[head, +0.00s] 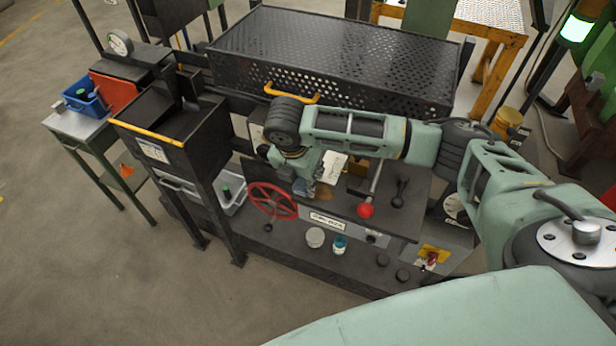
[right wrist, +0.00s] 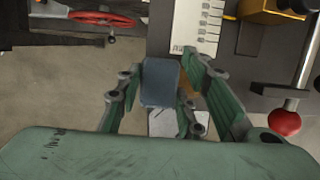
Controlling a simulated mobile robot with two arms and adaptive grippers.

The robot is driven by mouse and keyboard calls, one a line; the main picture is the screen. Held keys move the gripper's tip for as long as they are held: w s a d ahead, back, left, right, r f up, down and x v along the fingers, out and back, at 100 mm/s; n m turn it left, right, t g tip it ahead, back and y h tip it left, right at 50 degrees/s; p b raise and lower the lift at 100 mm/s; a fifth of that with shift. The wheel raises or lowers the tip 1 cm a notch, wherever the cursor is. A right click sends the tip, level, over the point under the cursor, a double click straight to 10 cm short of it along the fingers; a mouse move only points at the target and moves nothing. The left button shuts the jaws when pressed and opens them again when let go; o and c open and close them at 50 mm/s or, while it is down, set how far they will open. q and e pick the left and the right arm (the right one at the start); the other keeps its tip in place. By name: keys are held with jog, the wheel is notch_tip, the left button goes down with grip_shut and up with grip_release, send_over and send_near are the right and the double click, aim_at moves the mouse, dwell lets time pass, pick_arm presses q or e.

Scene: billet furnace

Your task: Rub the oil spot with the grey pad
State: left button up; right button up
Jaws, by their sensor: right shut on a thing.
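My right gripper (head: 305,188) comes in from the right over the dark machine top, pointing down. In the right wrist view, my right gripper (right wrist: 165,95) is shut on the grey pad (right wrist: 160,82), a blue-grey block between its green fingers. In the head view the pad is mostly hidden by the fingers. A small brown patch (right wrist: 187,90) shows beside the pad in the right wrist view; I cannot tell whether it is the oil spot, or whether the pad touches a surface. My left gripper is not in view.
A red handwheel (head: 272,201) is left of the gripper; a lever with a red ball knob (head: 365,210) is to its right. A perforated black cover (head: 340,55) with a yellow handle is behind.

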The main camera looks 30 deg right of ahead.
aim_at(336, 195)
jog(key=shift+o, duration=0.2)
jog(key=shift+s+d+f, duration=0.15)
jog(key=shift+s+d, duration=0.8)
jog(key=shift+s, duration=0.2)
jog(key=shift+s+d+f, duration=0.15)
jog(key=shift+s+d, duration=0.8)
jog(key=shift+s, duration=0.2)
jog(key=shift+s+d+r, duration=0.1)
jog(key=shift+s+d, duration=0.8)
jog(key=shift+s, duration=0.1)
jog(key=shift+w+a+r, duration=0.1)
jog(key=shift+a+r, duration=0.05)
jog(key=shift+a, duration=0.05)
jog(key=shift+w+a, duration=1.35)
jog(key=shift+w, duration=0.2)
jog(key=shift+w+a, duration=1.35)
jog(key=shift+w, duration=0.15)
jog(key=shift+s+d, duration=0.35)
jog(key=shift+s+d+f, duration=0.15)
jog(key=shift+s+d, duration=0.6)
jog(key=shift+s, duration=0.2)
jog(key=shift+s+d+f, duration=0.15)
jog(key=shift+s+d, duration=0.55)
jog(key=shift+s, duration=0.2)
jog(key=shift+s+d, duration=0.9)
jog(key=shift+s, duration=0.05)
jog(key=shift+c, duration=0.2)
jog(key=shift+w+a, duration=0.1)
